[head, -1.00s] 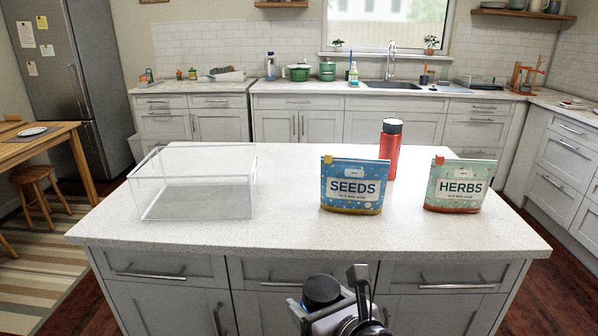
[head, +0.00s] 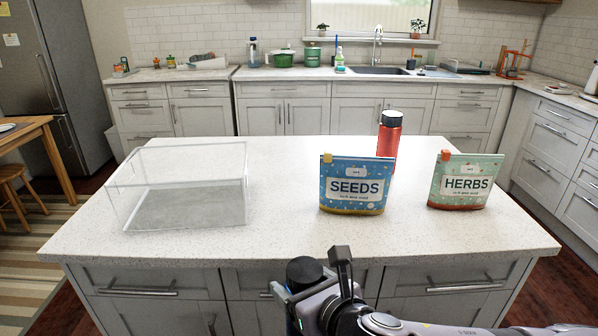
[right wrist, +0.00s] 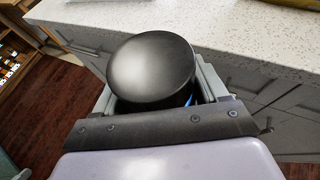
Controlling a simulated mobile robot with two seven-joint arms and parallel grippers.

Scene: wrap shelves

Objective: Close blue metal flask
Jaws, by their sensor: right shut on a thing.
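My right gripper (head: 312,281) is shut around a round black-topped thing (head: 305,269) in front of the island's near edge. In the right wrist view its smooth black cap (right wrist: 152,70) stands between the fingers. A sliver of blue shows below the cap, so I take it for the blue metal flask; most of its body is hidden by the gripper. The cap appears to sit on top, but I cannot tell whether it is fully seated. My left gripper is not in view.
The island counter (head: 285,235) holds a clear open box (head: 180,190), a blue SEEDS pouch (head: 356,184), a green HERBS pouch (head: 465,181) and a red flask with a black cap (head: 390,138). The counter's front middle is clear.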

